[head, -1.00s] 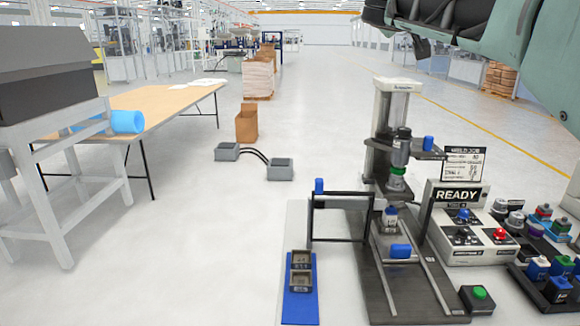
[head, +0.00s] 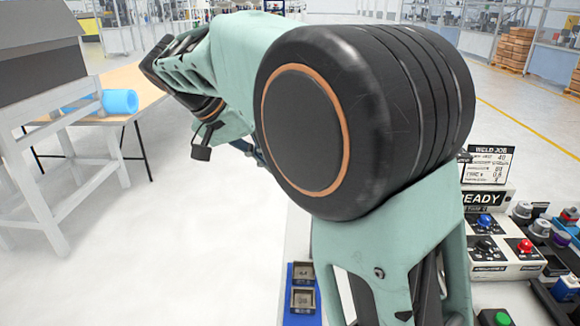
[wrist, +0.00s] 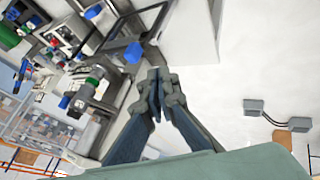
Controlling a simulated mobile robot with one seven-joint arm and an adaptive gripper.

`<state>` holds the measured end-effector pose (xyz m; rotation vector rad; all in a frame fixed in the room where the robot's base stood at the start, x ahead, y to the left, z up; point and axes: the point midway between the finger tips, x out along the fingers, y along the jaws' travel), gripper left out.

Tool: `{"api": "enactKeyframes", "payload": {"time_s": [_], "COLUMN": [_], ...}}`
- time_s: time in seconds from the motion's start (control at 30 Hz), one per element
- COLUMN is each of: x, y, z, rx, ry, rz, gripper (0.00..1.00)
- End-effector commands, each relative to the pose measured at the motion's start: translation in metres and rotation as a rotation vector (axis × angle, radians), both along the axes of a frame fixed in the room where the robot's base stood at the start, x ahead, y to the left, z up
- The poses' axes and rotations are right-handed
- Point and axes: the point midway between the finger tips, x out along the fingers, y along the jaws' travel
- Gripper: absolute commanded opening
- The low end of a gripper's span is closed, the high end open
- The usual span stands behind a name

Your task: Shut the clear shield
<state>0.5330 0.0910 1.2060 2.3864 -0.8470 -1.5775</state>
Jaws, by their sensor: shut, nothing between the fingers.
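The clear shield (wrist: 146,13), a see-through panel in a dark frame, stands out from the side of the press in the wrist view. A blue knob (wrist: 133,52) sits at its near corner. My gripper (wrist: 153,74) is shut and empty, its fingertips close to the blue knob; I cannot tell whether they touch. In the head view my arm covers the shield, most of the press and my gripper. The press (wrist: 88,92), with its green ring, lies to the left of my fingers in the wrist view.
The control box (head: 500,240) with coloured knobs stands right of my arm. Two small dark bins (head: 302,300) stand on a blue mat in front. Two grey boxes (wrist: 253,107) joined by cables lie on open floor. A wooden table (head: 135,82) is at the left.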

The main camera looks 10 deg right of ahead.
Motion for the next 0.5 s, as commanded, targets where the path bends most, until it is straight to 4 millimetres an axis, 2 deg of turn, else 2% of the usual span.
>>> {"api": "enactKeyframes", "payload": {"time_s": [0.23, 0.5], "x": [0.004, 0.021], "y": [-0.015, -0.046], "z": [-0.024, -0.071], "rx": [0.002, 0.001], "ry": [0.012, 0.012], "rz": [-0.008, -0.008], "gripper": [0.00, 0.00]}}
